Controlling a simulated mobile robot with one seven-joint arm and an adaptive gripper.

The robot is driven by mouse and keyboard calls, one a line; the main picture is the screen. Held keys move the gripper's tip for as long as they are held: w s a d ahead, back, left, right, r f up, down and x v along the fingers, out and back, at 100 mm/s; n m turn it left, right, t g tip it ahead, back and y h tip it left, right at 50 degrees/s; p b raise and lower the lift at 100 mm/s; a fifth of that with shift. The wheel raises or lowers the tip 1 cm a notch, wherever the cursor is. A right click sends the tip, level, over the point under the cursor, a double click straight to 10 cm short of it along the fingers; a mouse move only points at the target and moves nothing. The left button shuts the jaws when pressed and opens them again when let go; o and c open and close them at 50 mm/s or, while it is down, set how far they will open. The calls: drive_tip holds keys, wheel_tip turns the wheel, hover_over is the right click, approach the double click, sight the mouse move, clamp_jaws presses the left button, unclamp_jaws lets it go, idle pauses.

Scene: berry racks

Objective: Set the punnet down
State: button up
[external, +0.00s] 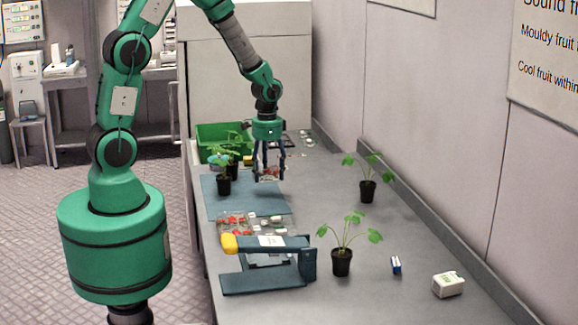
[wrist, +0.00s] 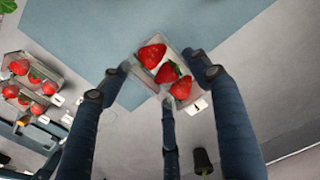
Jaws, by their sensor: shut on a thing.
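The punnet (wrist: 184,99) is a small clear box with several red strawberries in it. It shows between my fingers in the wrist view, and in the external view (external: 268,176) it is small and partly hidden by them. My gripper (external: 269,177) is shut on the punnet, with its fingers pointing down around it. The punnet is over or near the right edge of the blue-grey mat (external: 235,206). I cannot tell whether its base touches the surface.
Other strawberry punnets (external: 236,222) stand in front of the mat, behind a green and dark device (external: 270,282) with a yellow end. Potted plants (external: 224,185) (external: 342,261) (external: 368,191) stand around. A green crate (external: 210,134) is at the back.

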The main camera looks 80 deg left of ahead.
drive_tip(key=w+a, duration=0.1)
drive_tip(key=w, duration=0.2)
drive_tip(key=w+a, duration=0.1)
drive_tip(key=w, duration=0.2)
drive_tip(key=w+a+f, duration=0.1)
drive_tip(key=w, duration=0.2)
drive_tip(key=shift+w+a+b, duration=0.2)
drive_tip(key=shift+w+b, duration=0.1)
drive_tip(key=shift+b, duration=0.1)
drive_tip(key=shift+f+b, duration=0.4)
drive_tip(key=shift+f, duration=1.3)
drive_tip(key=shift+f, duration=0.4)
drive_tip(key=o, duration=1.2)
wheel_tip(320, 180, up, 13)
drive_tip(key=p, duration=0.2)
